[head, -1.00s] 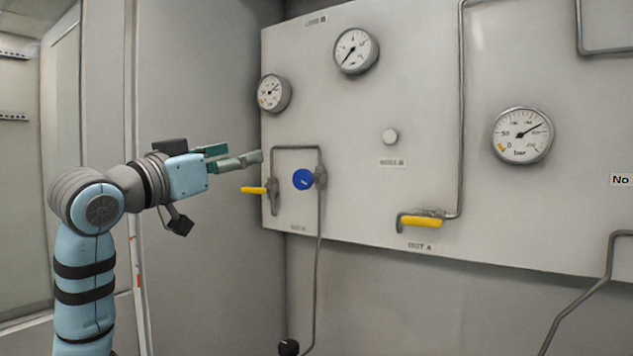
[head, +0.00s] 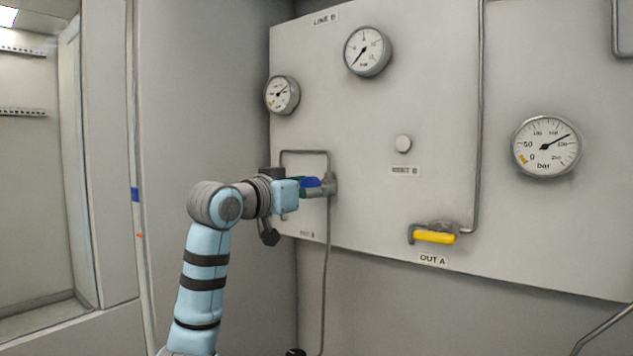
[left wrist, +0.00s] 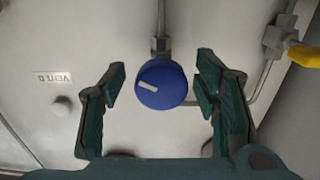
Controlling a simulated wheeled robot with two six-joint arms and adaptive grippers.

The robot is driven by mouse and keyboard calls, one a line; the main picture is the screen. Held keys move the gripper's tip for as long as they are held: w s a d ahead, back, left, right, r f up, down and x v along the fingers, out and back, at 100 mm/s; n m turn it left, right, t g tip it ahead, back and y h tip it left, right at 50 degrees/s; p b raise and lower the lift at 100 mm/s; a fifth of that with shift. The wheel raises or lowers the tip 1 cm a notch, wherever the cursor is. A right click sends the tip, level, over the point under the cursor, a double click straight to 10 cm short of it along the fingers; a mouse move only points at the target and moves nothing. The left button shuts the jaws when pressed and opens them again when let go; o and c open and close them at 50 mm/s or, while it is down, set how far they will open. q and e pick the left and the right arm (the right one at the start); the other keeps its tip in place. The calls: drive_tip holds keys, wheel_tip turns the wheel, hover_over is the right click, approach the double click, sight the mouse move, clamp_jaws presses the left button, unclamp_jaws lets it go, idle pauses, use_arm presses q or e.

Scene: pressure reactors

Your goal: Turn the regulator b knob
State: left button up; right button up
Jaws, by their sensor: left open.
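The regulator knob is a round blue knob with a white pointer mark. In the left wrist view the blue knob (left wrist: 160,85) sits between the two open fingers of my left gripper (left wrist: 158,88), with a visible gap on each side. In the head view my left gripper (head: 312,190) is at the panel, and the blue knob (head: 311,182) is partly hidden behind it. No label for the knob is readable. My right gripper is not in view.
A yellow-handled valve (head: 435,237) marked OUT A is to the right. Another yellow handle (left wrist: 305,55) is beside the knob in the wrist view. Gauges (head: 368,50) and a vent button (head: 403,143) are on the panel. Grey pipe (left wrist: 161,20) runs to the knob.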

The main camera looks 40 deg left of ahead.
use_arm(q)
drive_tip(key=shift+w+r, duration=0.1)
drive_tip(key=shift+w, duration=0.15)
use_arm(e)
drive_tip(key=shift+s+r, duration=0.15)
use_arm(q)
drive_tip(key=shift+a, duration=0.1)
drive_tip(key=shift+w, duration=0.1)
drive_tip(key=c, duration=1.2)
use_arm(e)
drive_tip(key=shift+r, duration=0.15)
